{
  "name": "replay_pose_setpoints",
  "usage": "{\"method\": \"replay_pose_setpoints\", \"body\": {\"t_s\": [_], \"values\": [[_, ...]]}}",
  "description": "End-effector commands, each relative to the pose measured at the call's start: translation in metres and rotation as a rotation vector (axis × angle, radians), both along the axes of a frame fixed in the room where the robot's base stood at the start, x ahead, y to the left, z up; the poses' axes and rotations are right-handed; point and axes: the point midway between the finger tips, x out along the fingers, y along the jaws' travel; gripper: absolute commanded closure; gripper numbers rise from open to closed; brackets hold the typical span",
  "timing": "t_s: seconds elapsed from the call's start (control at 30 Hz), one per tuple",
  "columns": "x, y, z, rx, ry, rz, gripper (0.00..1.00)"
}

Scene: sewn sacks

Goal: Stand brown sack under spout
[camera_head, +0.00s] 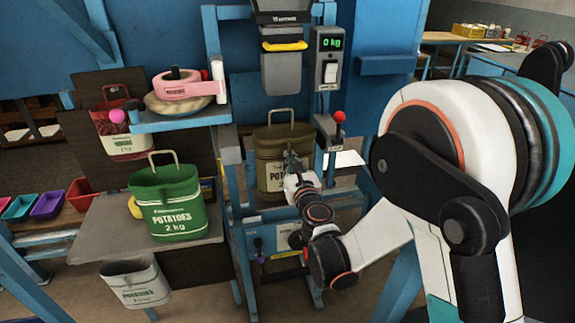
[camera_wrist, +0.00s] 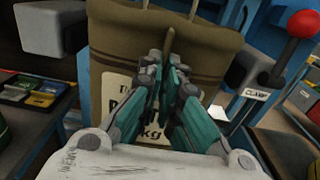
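The brown sack (camera_head: 270,141) stands upright below the grey spout (camera_head: 281,75), its handle raised and its label facing me. A gap shows between the spout's lower end and the sack's rim. My gripper (camera_head: 291,160) is at the sack's front face. In the wrist view the brown sack (camera_wrist: 115,50) fills the middle, and my gripper (camera_wrist: 168,75) has its fingers close together around a narrow upright brown strip at the front. The fingers look shut on this strip. They hide part of the label, and the sack's base is hidden in the wrist view.
A red-knobbed clamp lever (camera_head: 339,118) stands right of the sack, below a display (camera_head: 330,44) reading 0 kg. A green sack (camera_head: 167,200) stands on a side shelf at left. Blue frame posts flank the sack closely.

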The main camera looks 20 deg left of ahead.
Motion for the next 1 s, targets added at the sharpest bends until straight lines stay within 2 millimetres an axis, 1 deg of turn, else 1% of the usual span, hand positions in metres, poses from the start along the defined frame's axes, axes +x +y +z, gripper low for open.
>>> {"method": "replay_pose_setpoints", "body": {"t_s": [0.03, 0.1, 0.2, 0.27, 0.37, 0.6, 0.67, 0.87, 1.0], "values": [[0.01, 0.006, -0.002, 0.0, 0.0, 0.0, 1.0], [0.02, 0.012, -0.001, 0.0, 0.0, 0.0, 1.0], [0.03, 0.018, -0.001, 0.0, 0.0, 0.0, 1.0], [0.034, 0.02, 0.0, 0.0, 0.0, 0.0, 1.0], [0.035, 0.021, -0.004, 0.0, 0.0, 0.0, 1.0], [0.035, 0.021, -0.034, 0.0, 0.0, 0.0, 1.0], [0.035, 0.021, -0.036, 0.0, 0.0, 0.0, 1.0], [0.034, 0.021, -0.035, 0.0, 0.0, 0.0, 1.0], [0.034, 0.021, -0.039, 0.0, 0.0, 0.0, 1.0]]}}
